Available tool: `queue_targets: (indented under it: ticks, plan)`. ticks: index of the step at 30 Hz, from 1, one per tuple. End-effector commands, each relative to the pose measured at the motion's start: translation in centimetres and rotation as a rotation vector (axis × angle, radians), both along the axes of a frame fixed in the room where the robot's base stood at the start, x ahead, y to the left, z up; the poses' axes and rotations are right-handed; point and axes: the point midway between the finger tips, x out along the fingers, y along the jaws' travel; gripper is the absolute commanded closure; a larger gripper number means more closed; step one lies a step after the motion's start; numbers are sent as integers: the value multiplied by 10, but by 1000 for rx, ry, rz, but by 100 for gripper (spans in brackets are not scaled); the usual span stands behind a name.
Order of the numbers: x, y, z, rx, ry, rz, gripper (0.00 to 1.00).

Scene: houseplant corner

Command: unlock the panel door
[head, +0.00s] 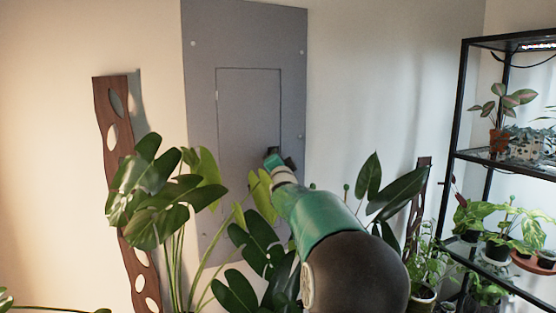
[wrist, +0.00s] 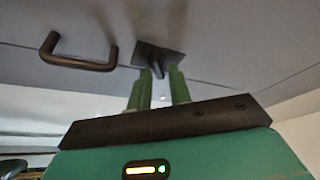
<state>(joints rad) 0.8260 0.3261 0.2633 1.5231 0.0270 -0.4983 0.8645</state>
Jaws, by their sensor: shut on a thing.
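The panel door (head: 248,108) is a grey rectangle set flush in a tall grey wall panel (head: 200,25), and it looks closed. In the wrist view the door (wrist: 220,30) carries a dark lock plate (wrist: 175,57) with a small dark turn piece (wrist: 157,68). A black bar handle (wrist: 80,63) sits left of the plate. My gripper (wrist: 157,88) has its two green fingers on either side of the turn piece and is shut on it. In the head view my gripper (head: 273,160) reaches the door's lower right, and my arm partly hides the lock there.
A large-leaved plant (head: 165,195) stands before the panel, its leaves close around my arm. A wavy brown wooden board (head: 112,165) leans at left. A black shelf rack (head: 462,110) with potted plants stands at right. The wall above the door is clear.

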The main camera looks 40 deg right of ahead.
Motion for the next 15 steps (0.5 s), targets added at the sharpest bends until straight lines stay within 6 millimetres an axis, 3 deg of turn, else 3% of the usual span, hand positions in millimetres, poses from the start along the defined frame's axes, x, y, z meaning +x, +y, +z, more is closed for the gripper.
queue_targets:
  ticks: [15]
  plan:
    - [1,2,1,439,-129,3,100]
